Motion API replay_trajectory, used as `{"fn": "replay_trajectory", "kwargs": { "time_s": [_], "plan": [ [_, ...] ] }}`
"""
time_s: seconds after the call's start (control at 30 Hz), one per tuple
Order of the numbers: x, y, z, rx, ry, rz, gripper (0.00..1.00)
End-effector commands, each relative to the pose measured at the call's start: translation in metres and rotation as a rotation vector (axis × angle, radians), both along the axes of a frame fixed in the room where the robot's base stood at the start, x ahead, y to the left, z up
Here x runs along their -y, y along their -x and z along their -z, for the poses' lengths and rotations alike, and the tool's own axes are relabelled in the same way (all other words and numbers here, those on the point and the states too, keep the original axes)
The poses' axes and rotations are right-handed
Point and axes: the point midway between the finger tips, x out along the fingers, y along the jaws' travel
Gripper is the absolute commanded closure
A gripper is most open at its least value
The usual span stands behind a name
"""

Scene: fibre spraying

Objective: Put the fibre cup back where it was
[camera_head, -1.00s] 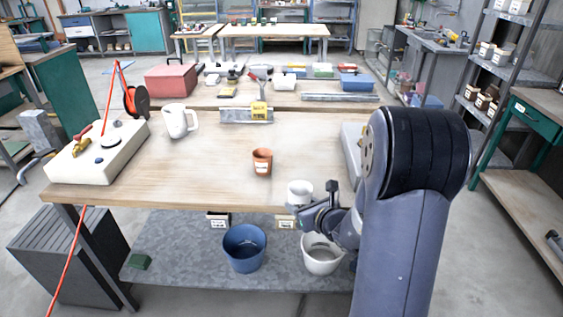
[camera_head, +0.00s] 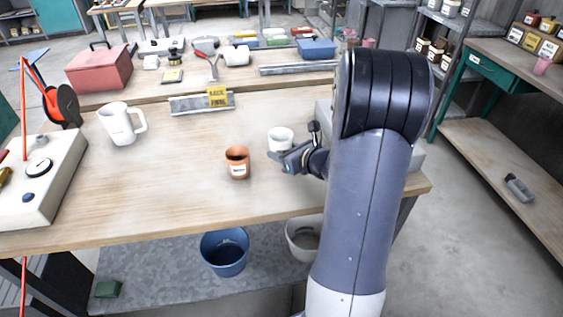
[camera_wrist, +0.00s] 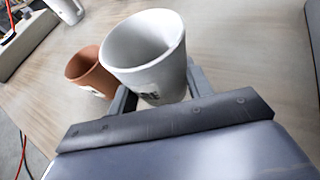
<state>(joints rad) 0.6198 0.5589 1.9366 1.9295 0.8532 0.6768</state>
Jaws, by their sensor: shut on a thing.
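The white fibre cup (camera_head: 280,139) is upright or slightly tilted in my gripper (camera_head: 290,157), right of the middle of the wooden table (camera_head: 200,195). In the wrist view the cup (camera_wrist: 146,60) is between the two fingers, its rim open toward the camera and its label partly hidden. My gripper is shut on it. Whether its base touches the table cannot be told. A terracotta cup (camera_head: 237,164) with a white label stands to its left; it also shows in the wrist view (camera_wrist: 88,72), close beside the white cup.
A white jug (camera_head: 120,124) and a pale control box (camera_head: 45,180) stand at the left. A metal rail with a yellow sign (camera_head: 217,97) lies behind. A blue bucket (camera_head: 225,252) and a white bucket (camera_head: 303,240) are on the lower shelf. The table's front middle is clear.

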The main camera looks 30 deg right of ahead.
Motion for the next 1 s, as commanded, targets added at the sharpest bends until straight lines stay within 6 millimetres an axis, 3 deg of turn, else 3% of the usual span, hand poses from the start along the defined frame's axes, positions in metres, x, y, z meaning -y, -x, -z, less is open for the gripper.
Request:
{"fn": "replay_trajectory", "kwargs": {
  "time_s": [0.33, 0.77, 0.8, 1.0],
  "plan": [
    [0.000, 0.000, 0.038, -0.001, -0.001, -0.001, 0.76],
    [0.000, 0.000, 0.045, 0.001, 0.001, 0.000, 0.76],
    [0.000, 0.000, 0.044, 0.001, 0.001, 0.000, 0.51],
    [0.000, 0.000, 0.043, 0.000, 0.001, 0.000, 0.34]
  ]
}}
